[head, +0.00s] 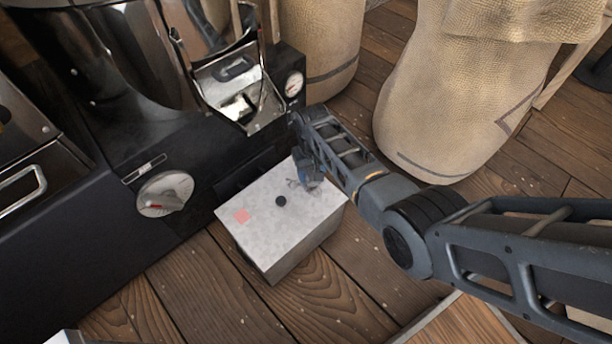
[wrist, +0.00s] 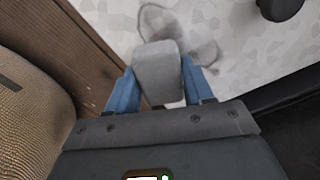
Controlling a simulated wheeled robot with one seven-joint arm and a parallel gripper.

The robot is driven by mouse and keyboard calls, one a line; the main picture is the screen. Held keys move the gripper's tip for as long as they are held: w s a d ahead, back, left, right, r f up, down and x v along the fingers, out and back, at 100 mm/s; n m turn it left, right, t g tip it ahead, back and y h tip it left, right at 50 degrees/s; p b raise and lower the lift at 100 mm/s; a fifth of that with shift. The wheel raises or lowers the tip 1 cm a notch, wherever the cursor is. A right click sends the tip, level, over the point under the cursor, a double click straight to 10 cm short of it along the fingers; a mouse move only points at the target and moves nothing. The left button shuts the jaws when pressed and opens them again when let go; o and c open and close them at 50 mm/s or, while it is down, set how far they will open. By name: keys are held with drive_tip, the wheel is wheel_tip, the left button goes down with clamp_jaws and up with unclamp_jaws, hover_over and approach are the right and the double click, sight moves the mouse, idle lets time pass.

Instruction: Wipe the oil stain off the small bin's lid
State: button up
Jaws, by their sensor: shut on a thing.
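The small bin (head: 290,250) is a pale box on the floor with a light, mottled lid (head: 265,225). The lid has a black knob (head: 281,201) near its middle and a pink square (head: 241,216) to the left. My gripper (head: 309,178) is over the lid's far right part. In the wrist view its blue fingers are shut on a grey block (wrist: 158,70). A dark grey smeared stain (wrist: 150,20) lies on the lid just beyond the block; the block hides part of it. I cannot tell whether the block touches the lid. The knob also shows in the wrist view (wrist: 279,8).
A dark roasting machine (head: 100,220) with a dial stands close on the left of the bin. Burlap sacks (head: 460,90) stand behind and to the right. A wooden board with a pale edge (head: 465,325) lies at the front right. Plank floor is clear before the bin.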

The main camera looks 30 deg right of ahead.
sight(289, 190)
drive_tip(key=shift+w+f+b, duration=0.25)
drive_tip(key=shift+w+b, duration=0.55)
drive_tip(key=shift+b, duration=0.05)
drive_tip(key=shift+s+a+r+p, duration=0.15)
drive_tip(key=shift+a+p, duration=0.1)
drive_tip(key=shift+a, duration=0.25)
drive_tip(key=shift+s+a+f+p, duration=0.15)
drive_tip(key=shift+a+p, duration=0.15)
drive_tip(key=shift+a, duration=0.25)
drive_tip(key=shift+s+a+r+p, duration=0.15)
drive_tip(key=shift+a+p, duration=0.1)
drive_tip(key=shift+a, duration=0.25)
drive_tip(key=shift+s+a+r+p, duration=0.1)
drive_tip(key=shift+a+p, duration=0.15)
drive_tip(key=shift+a, duration=0.5)
drive_tip(key=shift+s+a+f+p, duration=0.1)
drive_tip(key=shift+s+a+p, duration=0.1)
drive_tip(key=shift+a, duration=0.5)
drive_tip(key=shift+s+a+r+p, duration=0.1)
drive_tip(key=shift+a+p, duration=0.15)
drive_tip(key=shift+a, duration=0.5)
drive_tip(key=shift+w, duration=0.1)
drive_tip(key=shift+r, duration=0.1)
wheel_tip(289, 190, up, 6)
drive_tip(key=p, duration=0.6)
wheel_tip(289, 190, up, 3)
drive_tip(key=p, duration=0.3)
